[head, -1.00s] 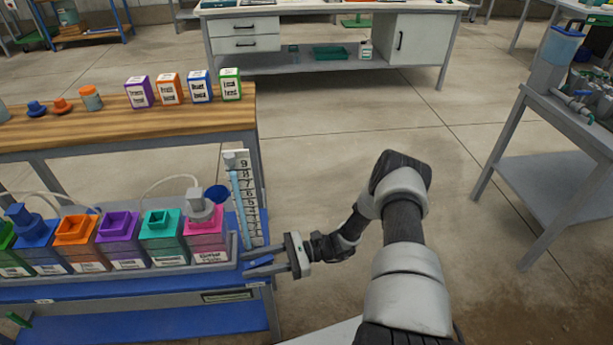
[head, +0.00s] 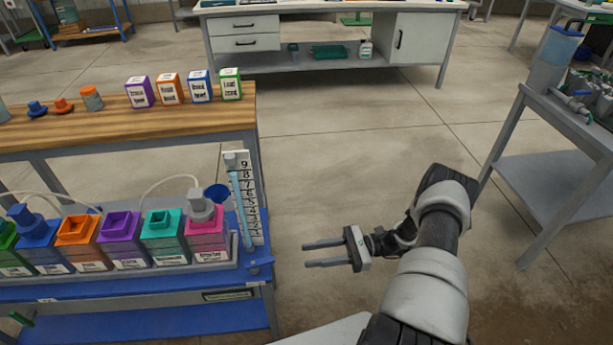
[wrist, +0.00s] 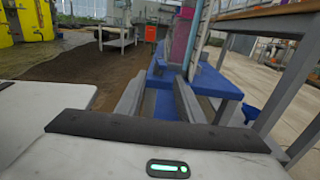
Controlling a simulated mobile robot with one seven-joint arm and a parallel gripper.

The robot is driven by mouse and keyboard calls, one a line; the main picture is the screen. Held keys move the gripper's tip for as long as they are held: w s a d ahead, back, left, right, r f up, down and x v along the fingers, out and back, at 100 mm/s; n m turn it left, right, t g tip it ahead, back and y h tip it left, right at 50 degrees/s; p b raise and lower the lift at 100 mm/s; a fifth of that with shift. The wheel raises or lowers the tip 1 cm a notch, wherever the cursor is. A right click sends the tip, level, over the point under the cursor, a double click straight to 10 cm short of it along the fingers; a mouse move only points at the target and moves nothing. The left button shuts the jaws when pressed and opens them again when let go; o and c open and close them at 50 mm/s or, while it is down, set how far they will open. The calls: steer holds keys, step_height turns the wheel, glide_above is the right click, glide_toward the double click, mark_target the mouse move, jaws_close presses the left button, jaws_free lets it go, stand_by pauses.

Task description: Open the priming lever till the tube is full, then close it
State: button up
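The sight tube (head: 240,205) stands at the right end of the blue skid bench, beside a white scale (head: 252,200) with black numbers. Light blue shows along most of it, up close to the top numbers. A small blue piece at its foot, which looks like the priming lever (head: 259,264), sticks out to the right; its exact setting is too small to tell. My gripper (head: 306,255) is open and empty, to the right of the lever and clear of it. In the wrist view my gripper (wrist: 160,85) has its fingers apart, with blue bench behind them.
Several coloured tanks, the nearest a pink tank (head: 207,235), stand in a row left of the tube. A wooden shelf (head: 190,117) with small boxes is behind. Open floor lies right of the bench.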

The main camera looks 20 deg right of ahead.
step_height(320, 180, up, 29)
steer(key=a+n+g+h+p, duration=0.2)
steer(key=n+g+h+p, duration=0.3)
steer(key=n+h+p, duration=0.2)
steer(key=shift+w+a+n+g+h+p, duration=0.15)
steer(key=shift+w+n+g+h+p, duration=0.2)
steer(key=shift+n+p, duration=0.8)
